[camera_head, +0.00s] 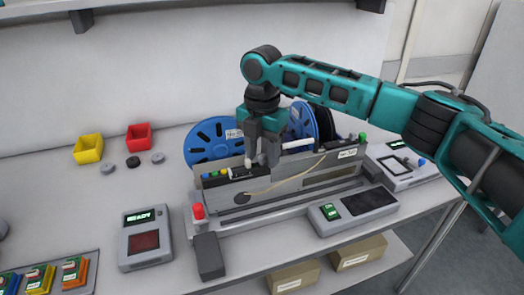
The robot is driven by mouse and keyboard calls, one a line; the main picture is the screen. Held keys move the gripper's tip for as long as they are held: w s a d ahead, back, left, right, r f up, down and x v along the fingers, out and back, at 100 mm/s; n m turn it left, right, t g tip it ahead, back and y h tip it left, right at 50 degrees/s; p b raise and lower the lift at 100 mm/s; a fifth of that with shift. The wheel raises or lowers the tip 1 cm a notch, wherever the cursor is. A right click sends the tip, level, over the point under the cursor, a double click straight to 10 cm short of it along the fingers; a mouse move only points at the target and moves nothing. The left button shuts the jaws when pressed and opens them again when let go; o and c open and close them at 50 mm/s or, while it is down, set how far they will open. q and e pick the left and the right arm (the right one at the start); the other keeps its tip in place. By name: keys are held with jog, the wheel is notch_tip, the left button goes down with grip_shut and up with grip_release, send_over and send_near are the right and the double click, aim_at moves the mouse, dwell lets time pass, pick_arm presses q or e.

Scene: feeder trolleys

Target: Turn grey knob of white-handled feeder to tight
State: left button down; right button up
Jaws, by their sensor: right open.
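The white-handled feeder (325,180) is a long grey unit on the bench, with a blue reel (207,143) behind it. Its white handle (300,144) shows just right of my right gripper. My right gripper (262,162) points down at the feeder's top, left of the handle, with its jaws open. The grey knob cannot be made out; the gripper covers that part of the top. Whether the fingers touch anything there cannot be told. My left gripper is not in view.
A red button (198,211) stands at the feeder's left end. Display boxes stand at left (145,243) and at front right (352,206). Yellow (88,149) and red (139,138) bins sit at the back left.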

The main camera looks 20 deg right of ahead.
grip_shut()
dwell(0.3)
jog(key=shift+m, duration=0.3)
jog(key=m, duration=0.3)
jog(key=shift+m, duration=0.3)
jog(key=m, duration=0.4)
jog(key=shift+s+m, duration=0.1)
jog(key=shift+m, duration=0.2)
jog(key=m, duration=0.4)
jog(key=shift+m, duration=2.1)
